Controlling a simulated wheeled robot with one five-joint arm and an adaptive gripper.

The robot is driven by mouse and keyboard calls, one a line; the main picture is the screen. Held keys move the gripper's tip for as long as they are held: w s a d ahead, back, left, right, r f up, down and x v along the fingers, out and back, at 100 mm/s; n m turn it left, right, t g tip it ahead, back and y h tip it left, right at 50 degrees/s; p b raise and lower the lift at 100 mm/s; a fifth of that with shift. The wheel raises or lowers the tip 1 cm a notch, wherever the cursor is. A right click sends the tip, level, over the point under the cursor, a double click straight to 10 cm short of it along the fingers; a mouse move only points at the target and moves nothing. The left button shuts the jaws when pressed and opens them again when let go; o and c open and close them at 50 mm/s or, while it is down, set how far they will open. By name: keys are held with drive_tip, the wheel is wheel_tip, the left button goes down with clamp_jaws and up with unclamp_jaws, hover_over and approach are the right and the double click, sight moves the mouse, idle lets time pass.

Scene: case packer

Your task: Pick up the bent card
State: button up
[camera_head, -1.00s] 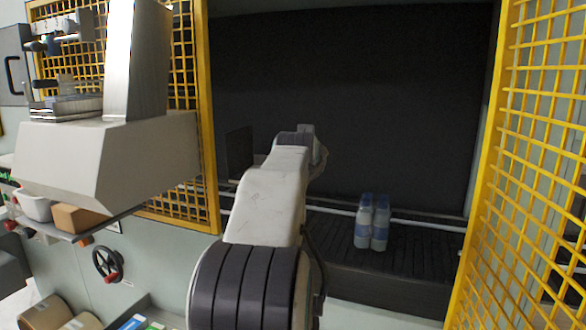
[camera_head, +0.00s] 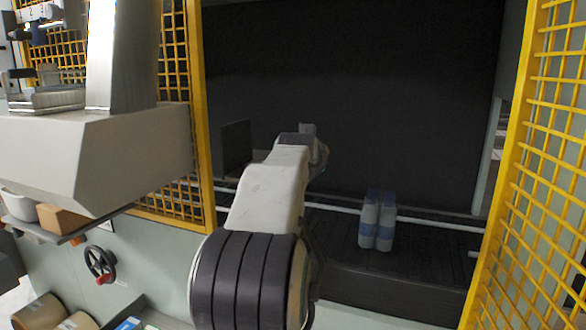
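I cannot make out a bent card in this view. My arm reaches forward from the bottom middle into the dark opening of the machine. Its far end covers what lies behind it. The fingers of my gripper are hidden beyond the arm's end, so I cannot see whether they hold anything. A dark upright panel (camera_head: 236,148) stands just left of the arm's far end, apart from it in the picture.
Bottles with blue caps (camera_head: 377,220) stand on the dark conveyor (camera_head: 430,255) right of my arm. Yellow mesh guards flank the opening on the left (camera_head: 174,130) and right (camera_head: 540,170). A grey box-shaped housing (camera_head: 100,155) juts out at left, above a handwheel (camera_head: 100,263).

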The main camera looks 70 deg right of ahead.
clamp_jaws()
drive_tip(key=shift+r, duration=0.2)
idle(0.3)
wheel_tip(320, 180, up, 2)
drive_tip(key=shift+r, duration=0.1)
drive_tip(key=shift+r+b, duration=0.45)
drive_tip(key=shift+r, duration=0.5)
drive_tip(key=shift+r+p, duration=0.45)
drive_tip(key=shift+r, duration=2.2)
